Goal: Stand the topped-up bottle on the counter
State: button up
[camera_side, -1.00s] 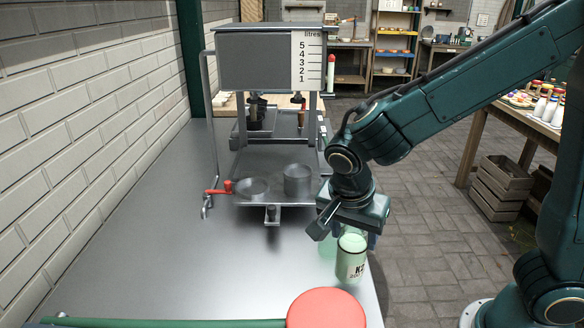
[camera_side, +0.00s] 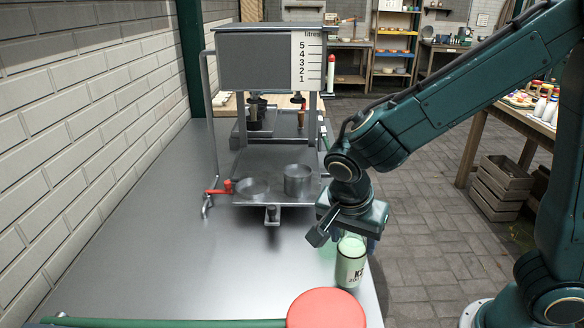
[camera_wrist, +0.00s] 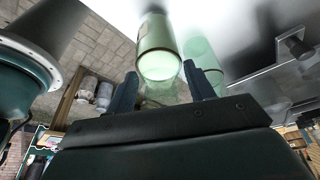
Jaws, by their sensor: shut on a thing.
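The bottle (camera_side: 350,265) is clear glass with pale green liquid and a dark-lettered label. It hangs upright, or nearly so, below my gripper (camera_side: 354,236), by the right edge of the steel counter (camera_side: 250,270). My gripper is shut on its upper part. In the wrist view the bottle (camera_wrist: 158,50) lies between the two fingers of my gripper (camera_wrist: 160,74). A pale green shape beside it there looks like its reflection in the steel. I cannot tell whether the bottle's base touches the counter.
A metal filler with a litre scale (camera_side: 307,60) stands farther back. Its tray (camera_side: 275,195) holds a shallow dish and a cup. A red-handled tap (camera_side: 218,189) is at its left. A red round knob (camera_side: 326,308) is in the foreground. The counter's front left is clear.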

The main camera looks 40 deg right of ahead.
jog(key=shift+f, duration=0.75)
dwell(0.8)
dwell(0.4)
jog(key=o, duration=1)
jog(key=shift+c, duration=1.4)
jog(key=shift+r, duration=0.1)
jog(key=shift+r, duration=3.9)
